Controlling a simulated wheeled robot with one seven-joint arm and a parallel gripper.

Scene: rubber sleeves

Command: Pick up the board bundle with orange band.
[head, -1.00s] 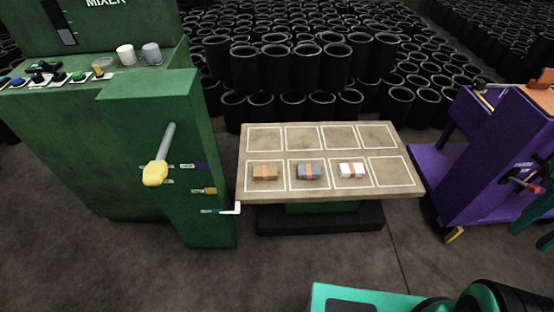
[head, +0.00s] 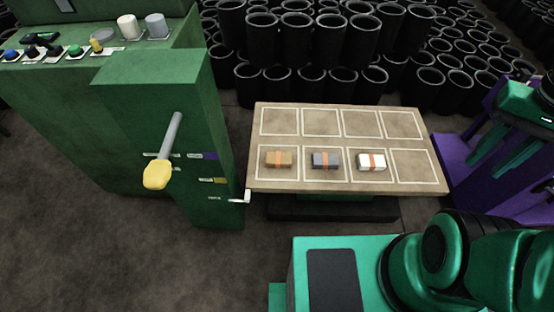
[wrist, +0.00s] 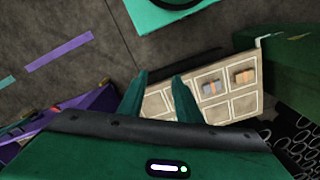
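Three small bundles, each with an orange band, lie in a row in the front squares of a table. The left one is tan-brown like boards (head: 279,159), the middle one grey (head: 325,160), the right one white (head: 371,161). The tan bundle (wrist: 243,76) and the grey bundle (wrist: 211,87) also show in the wrist view; the white one is not visible there. My green gripper (head: 488,168) is in the air to the right of the table, away from all bundles. In the wrist view its two fingers (wrist: 160,77) are apart with nothing between them.
The beige table (head: 345,186) has empty marked squares at the back and front right. A green mixer cabinet (head: 150,90) with a yellow-handled lever (head: 160,170) stands close on the left. A purple machine (head: 458,160) is at the right. Black rubber sleeves (head: 340,40) are stacked behind.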

